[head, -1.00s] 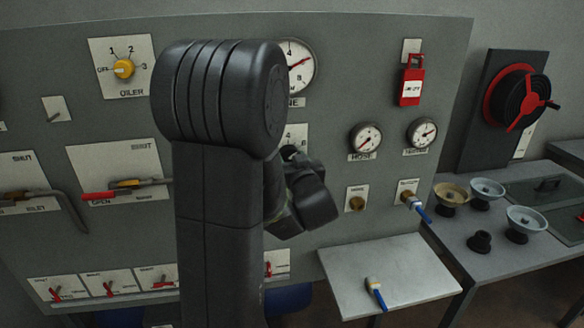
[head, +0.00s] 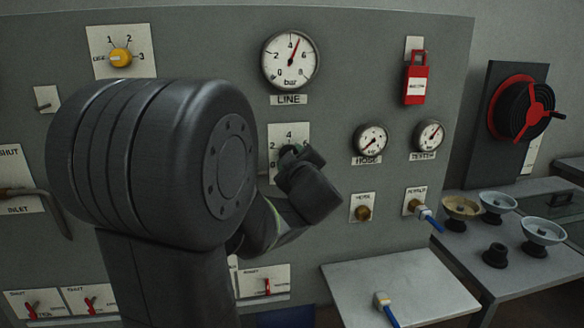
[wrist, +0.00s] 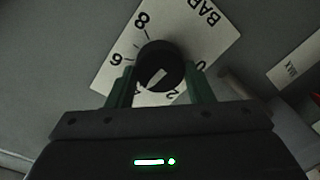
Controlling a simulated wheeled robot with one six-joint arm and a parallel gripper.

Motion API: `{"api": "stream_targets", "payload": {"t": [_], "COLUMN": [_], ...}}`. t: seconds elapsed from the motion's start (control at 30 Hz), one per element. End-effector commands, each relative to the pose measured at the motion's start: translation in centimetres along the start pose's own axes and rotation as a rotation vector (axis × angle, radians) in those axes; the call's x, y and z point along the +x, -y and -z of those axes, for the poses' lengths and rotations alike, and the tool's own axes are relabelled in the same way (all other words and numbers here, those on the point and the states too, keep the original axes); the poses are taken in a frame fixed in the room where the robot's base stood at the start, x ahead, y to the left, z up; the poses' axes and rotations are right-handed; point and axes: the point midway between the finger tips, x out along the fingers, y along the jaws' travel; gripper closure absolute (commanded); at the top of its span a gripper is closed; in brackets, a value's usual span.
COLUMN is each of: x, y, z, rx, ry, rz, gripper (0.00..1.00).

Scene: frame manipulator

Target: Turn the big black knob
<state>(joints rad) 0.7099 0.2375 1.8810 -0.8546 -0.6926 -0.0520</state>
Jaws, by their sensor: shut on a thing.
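The big black knob (wrist: 160,62) sits on a white dial plate (wrist: 112,72) marked 0, 2, 6, 8 and BAR in the wrist view; the 4 is mostly hidden. Its white pointer mark slants toward the lower left, near the hidden 4. My gripper (wrist: 162,86) is shut on the knob, one green finger on each side. In the head view my gripper (head: 292,152) is at the plate (head: 276,134) and covers most of the knob. The LINE gauge (head: 290,58) above has its red needle just right of 4.
HOSE gauge (head: 370,140), another small gauge (head: 429,135) and a red padlock (head: 416,84) are to the right. A shelf (head: 430,285) juts out below.

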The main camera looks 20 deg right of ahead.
Motion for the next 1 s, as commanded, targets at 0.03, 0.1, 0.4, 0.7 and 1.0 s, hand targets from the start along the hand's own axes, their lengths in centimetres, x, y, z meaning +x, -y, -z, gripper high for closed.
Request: {"api": "stream_targets", "payload": {"t": [0.03,0.1,0.4,0.7,1.0], "x": [-0.01,0.0,0.01,0.01,0.01], "y": [0.12,0.11,0.05,0.05,0.04], "z": [-0.1,-0.09,0.0,0.01,0.0], "rx": [-0.017,-0.038,-0.072,-0.071,-0.07], "ry": [0.0,0.002,0.004,0.004,0.004], "rz": [-0.001,-0.001,0.0,0.0,0.0], "gripper": [0.76,0.76,0.76,0.76,0.31]}}
